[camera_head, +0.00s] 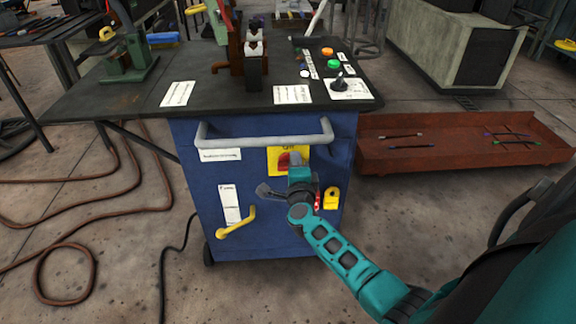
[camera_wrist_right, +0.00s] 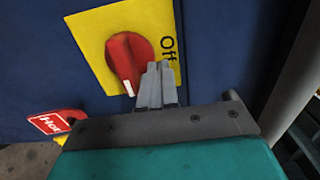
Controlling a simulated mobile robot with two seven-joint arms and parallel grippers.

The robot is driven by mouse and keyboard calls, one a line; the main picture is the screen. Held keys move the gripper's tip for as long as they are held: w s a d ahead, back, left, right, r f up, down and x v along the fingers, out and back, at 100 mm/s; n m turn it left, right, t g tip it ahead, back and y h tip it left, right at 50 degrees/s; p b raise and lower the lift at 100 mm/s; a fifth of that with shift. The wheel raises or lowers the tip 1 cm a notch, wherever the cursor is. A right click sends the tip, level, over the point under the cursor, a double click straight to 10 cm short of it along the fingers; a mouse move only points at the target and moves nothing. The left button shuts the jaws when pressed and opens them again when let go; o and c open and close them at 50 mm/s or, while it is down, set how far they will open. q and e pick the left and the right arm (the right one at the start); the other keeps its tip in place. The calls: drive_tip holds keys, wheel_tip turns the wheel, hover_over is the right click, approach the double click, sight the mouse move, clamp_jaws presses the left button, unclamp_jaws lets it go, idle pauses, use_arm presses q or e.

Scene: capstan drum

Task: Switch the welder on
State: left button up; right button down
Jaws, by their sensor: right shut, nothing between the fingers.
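The welder is a blue cabinet (camera_head: 185,200) under a dark work top. On its front a yellow plate (camera_head: 273,158) carries a red rotary switch (camera_head: 284,160), partly hidden by my right gripper. The switch shows larger in the right wrist view (camera_wrist_right: 125,58). Its white mark points to the bottom of that view, while the word "Off" stands on the plate's right there. My right gripper (camera_wrist_right: 154,76) is shut and empty. Its fingertips overlap the knob's lower right edge; I cannot tell whether they touch it. My left gripper is out of view.
A grey handle bar (camera_head: 265,140) crosses the cabinet above the switch. A yellow lever (camera_head: 237,221) sits lower left, and a yellow padlock-shaped part (camera_head: 331,198) sits right of my gripper. A rusty tray (camera_head: 450,165) lies to the right. Hoses (camera_head: 90,205) cover the left floor.

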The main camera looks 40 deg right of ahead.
idle(0.3)
drive_tip(key=p+v, duration=0.2)
drive_tip(key=v, duration=0.6)
drive_tip(key=shift+p, duration=0.4)
idle(1.0)
